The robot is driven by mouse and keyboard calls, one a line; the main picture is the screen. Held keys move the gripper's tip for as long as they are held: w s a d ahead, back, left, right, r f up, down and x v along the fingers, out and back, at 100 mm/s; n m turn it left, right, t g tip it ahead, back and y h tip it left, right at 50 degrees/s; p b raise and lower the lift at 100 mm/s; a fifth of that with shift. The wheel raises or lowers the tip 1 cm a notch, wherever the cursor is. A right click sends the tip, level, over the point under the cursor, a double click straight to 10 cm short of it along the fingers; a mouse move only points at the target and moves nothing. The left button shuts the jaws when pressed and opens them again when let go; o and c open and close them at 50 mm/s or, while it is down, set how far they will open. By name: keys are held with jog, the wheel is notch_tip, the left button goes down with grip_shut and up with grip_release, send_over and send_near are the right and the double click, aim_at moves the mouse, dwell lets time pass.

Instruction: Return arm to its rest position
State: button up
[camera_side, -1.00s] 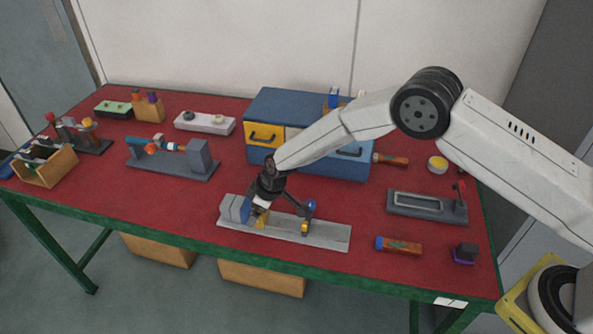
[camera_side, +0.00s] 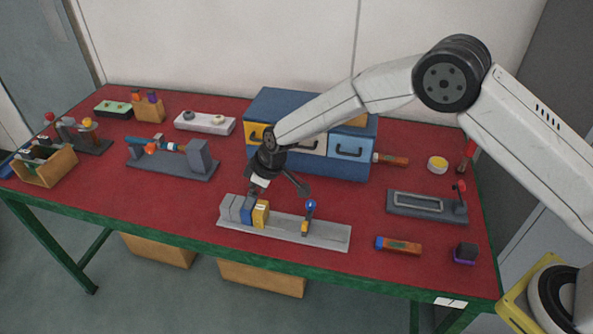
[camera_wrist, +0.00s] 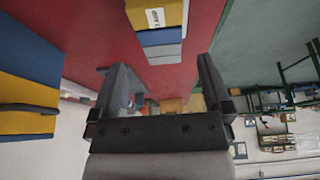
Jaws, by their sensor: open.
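My gripper (camera_side: 277,186) is open and empty, above and slightly behind a pale grey rail fixture (camera_side: 330,238) near the table's front edge. Grey, blue and yellow blocks stand side by side at the rail's left end; the yellow block (camera_side: 261,214) carries a white label. A blue-topped upright stop (camera_side: 307,217) stands on the rail, to the right of the blocks and apart from them. In the wrist view, both fingers of my gripper (camera_wrist: 163,85) are spread with nothing between the tips. The yellow block (camera_wrist: 155,15) and blue block (camera_wrist: 162,37) lie beyond them.
A blue drawer cabinet (camera_side: 310,104) stands behind my gripper, partly hidden by my arm. A grey fixture (camera_side: 198,158) is to the left, and a grey frame tray (camera_side: 418,204) and orange cylinder (camera_side: 400,246) to the right.

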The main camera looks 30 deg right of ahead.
jog(key=shift+s+d+r, duration=0.15)
jog(key=shift+d+r, duration=0.15)
jog(key=shift+d, duration=0.15)
jog(key=s+d+r+m+h, duration=0.1)
jog(key=s+d+r+m, duration=0.1)
jog(key=s+d+r, duration=0.4)
jog(key=s+d+r+m+h, duration=0.1)
jog(key=s+d+r+m, duration=0.25)
jog(key=d, duration=0.55)
jog(key=s+d+m, duration=0.1)
jog(key=s+d, duration=0.3)
jog(key=s, duration=0.5)
jog(key=s+d+r+m+h, duration=0.1)
jog(key=s+d+m, duration=0.1)
jog(key=s+d, duration=0.3)
jog(key=s, duration=0.4)
jog(key=shift+s+d+g, duration=0.15)
jog(key=shift+d+g, duration=0.1)
jog(key=shift+g, duration=0.05)
jog(key=shift+r+m, duration=0.15)
jog(key=shift+m, duration=0.1)
